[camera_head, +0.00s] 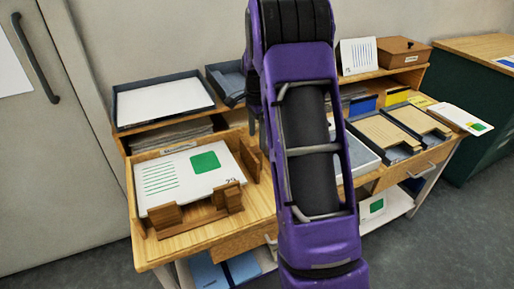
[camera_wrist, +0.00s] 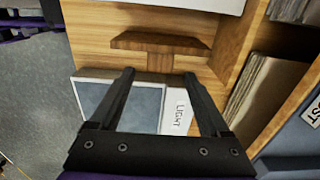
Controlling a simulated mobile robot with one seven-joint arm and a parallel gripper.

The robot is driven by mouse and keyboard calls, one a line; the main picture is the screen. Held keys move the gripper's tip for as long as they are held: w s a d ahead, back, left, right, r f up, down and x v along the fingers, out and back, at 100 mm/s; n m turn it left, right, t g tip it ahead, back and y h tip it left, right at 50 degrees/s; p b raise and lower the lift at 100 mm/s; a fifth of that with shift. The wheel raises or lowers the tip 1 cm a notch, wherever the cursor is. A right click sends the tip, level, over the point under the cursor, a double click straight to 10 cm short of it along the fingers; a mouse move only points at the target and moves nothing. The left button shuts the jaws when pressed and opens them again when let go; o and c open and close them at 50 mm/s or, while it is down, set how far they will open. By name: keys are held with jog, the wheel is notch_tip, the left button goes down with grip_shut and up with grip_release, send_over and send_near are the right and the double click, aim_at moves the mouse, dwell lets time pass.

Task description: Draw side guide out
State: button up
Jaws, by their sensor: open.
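The side guide is a brown wooden piece (camera_head: 250,158) beside the right edge of the white paper stack (camera_head: 187,176), just left of my purple arm in the head view. In the wrist view a wooden T-shaped guide (camera_wrist: 160,43) shows, with a wide bar and a short stem, below a white sheet edge. My gripper (camera_wrist: 158,76) is open in the wrist view. Its two black fingertips lie on either side below the stem, with nothing held. Whether they reach the guide's height is unclear. In the head view my arm hides the gripper.
A grey-blue panel with a white "LIGHT" label (camera_wrist: 177,112) shows between and below my fingers.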

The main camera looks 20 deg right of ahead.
aim_at(257, 149)
notch_tip(257, 149, up, 8)
jog(key=shift+p, duration=0.45)
jog(key=shift+r, duration=0.1)
